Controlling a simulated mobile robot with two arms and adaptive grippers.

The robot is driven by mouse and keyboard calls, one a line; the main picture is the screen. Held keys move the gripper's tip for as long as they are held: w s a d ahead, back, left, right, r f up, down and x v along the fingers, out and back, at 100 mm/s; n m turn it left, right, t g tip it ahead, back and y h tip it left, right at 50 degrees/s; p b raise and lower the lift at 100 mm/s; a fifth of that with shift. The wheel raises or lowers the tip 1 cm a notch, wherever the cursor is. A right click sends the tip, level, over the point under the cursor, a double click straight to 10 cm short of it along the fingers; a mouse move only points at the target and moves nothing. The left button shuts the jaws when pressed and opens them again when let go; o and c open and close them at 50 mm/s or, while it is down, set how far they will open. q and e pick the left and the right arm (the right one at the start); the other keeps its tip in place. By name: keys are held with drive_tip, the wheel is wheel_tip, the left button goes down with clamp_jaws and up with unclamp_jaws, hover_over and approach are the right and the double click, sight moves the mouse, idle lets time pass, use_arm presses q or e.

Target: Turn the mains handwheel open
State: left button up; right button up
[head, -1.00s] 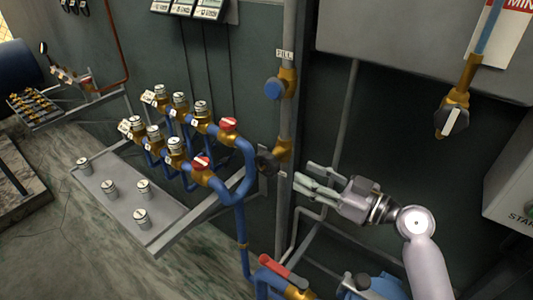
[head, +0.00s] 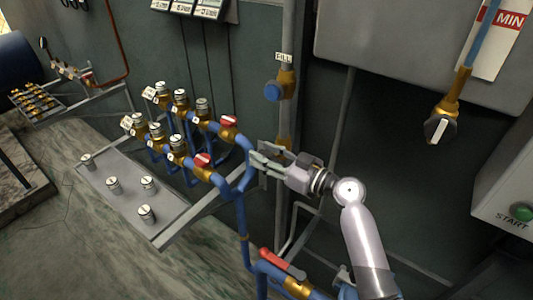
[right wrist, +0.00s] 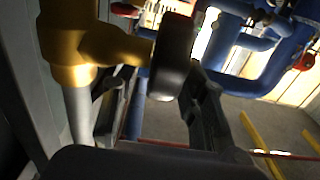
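A black round handwheel (right wrist: 172,58) sits on a brass valve (right wrist: 95,45), filling the upper middle of the right wrist view. I take it for the mains handwheel; I can read no label on it. My right gripper (head: 255,163) is at this valve on the vertical pipe. Its fingers hide the handwheel in the head view. In the right wrist view its fingers (right wrist: 160,105) stand apart on either side of the handwheel. A gap shows at the left finger; I cannot tell whether the right one touches. My left gripper is not in view.
A blue knob (head: 273,91) is higher on the same pipe, under a FILL label. Blue pipes with red-handled valves (head: 229,122) stand close on the left. A grey shelf (head: 135,215) holds several metal knobs. A red lever (head: 281,264) is below.

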drive_tip(key=shift+c, duration=0.6)
clamp_jaws()
drive_tip(key=shift+r+p, duration=0.15)
drive_tip(key=shift+p, duration=0.35)
drive_tip(key=g+h+p, duration=0.1)
drive_tip(key=p, duration=0.2)
drive_tip(key=g+h+p, duration=0.1)
drive_tip(key=h+p, duration=0.1)
drive_tip(key=p, duration=0.1)
drive_tip(key=a+g+h+p, duration=0.1)
drive_tip(key=p, duration=0.2)
drive_tip(key=shift+w+g+h+p, duration=0.3)
drive_tip(key=shift+w+h+p, duration=0.1)
drive_tip(key=shift+a+f+g+h+p, duration=0.1)
drive_tip(key=shift+f+g+h+p, duration=0.3)
drive_tip(key=shift+p, duration=0.3)
